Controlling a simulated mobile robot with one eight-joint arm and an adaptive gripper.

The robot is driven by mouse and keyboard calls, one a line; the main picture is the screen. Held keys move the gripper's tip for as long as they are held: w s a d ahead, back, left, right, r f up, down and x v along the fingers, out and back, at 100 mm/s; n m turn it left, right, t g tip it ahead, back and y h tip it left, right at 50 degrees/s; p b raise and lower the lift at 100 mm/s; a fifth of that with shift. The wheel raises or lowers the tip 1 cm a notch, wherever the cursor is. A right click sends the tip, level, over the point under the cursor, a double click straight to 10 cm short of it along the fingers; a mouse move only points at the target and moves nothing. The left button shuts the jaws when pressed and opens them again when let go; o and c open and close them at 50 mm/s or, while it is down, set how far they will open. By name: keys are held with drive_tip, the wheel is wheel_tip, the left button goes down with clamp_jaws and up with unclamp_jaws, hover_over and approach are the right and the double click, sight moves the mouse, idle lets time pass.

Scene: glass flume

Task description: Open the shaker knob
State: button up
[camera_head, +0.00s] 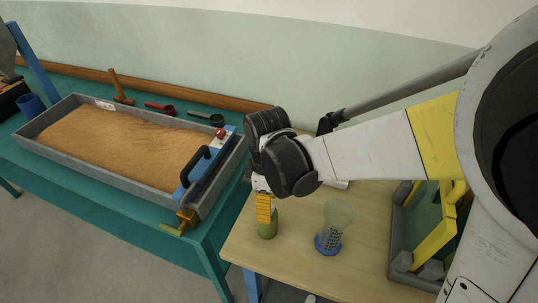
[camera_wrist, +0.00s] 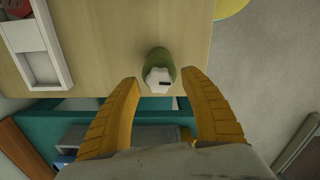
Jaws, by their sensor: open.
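A small green shaker (camera_head: 268,228) stands upright on the wooden table, and its green body also shows in the wrist view (camera_wrist: 160,57). Its white, faceted knob (camera_wrist: 158,82) faces the wrist camera and carries a short dark mark. My gripper (camera_wrist: 160,77) is open, with one yellow finger on each side of the knob. A gap shows between each fingertip and the knob. In the head view, the yellow fingers of my gripper (camera_head: 264,211) point down over the shaker and hide its top.
A clear flask with a blue base (camera_head: 328,245) stands close to the right of the shaker. A grey tray with a yellow frame (camera_head: 434,242) is farther right. A sand-filled flume (camera_head: 65,168) with a blue crossbar lies on the teal bench at left. The table's front edge is near.

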drive_tip(key=shift+f, duration=0.6)
drive_tip(key=shift+w, duration=0.1)
clamp_jaws()
